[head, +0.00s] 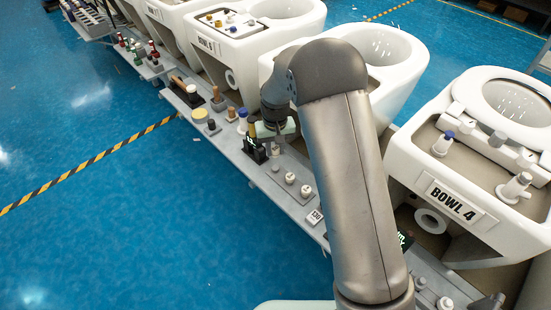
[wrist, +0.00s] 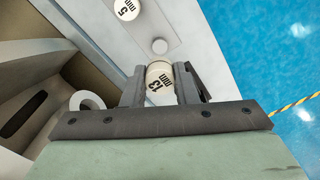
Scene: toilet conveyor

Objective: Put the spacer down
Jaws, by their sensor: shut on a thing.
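A cream cylindrical spacer marked "13 mm" (wrist: 159,77) is between the fingers of my gripper (wrist: 160,88) in the wrist view. The fingers are shut on it. Its underside is hidden, so I cannot tell whether it touches the surface below. In the head view my gripper (head: 266,138) is low over the grey ledge, largely covered by my wrist, and the held spacer cannot be made out. A white spacer marked "5 mm" (wrist: 127,8) sits on a light grey plate (wrist: 172,12), apart from my gripper. A small round grey peg (wrist: 160,46) stands just beyond the held spacer.
White pieces (head: 290,178) stand on the ledge (head: 263,182) beside a "130" tag (head: 315,217). A black display (head: 254,150), a blue-capped bottle (head: 242,120) and brushes crowd the left. White bowls (head: 396,152) line the right. A paper roll (wrist: 87,101) shows in the wrist view.

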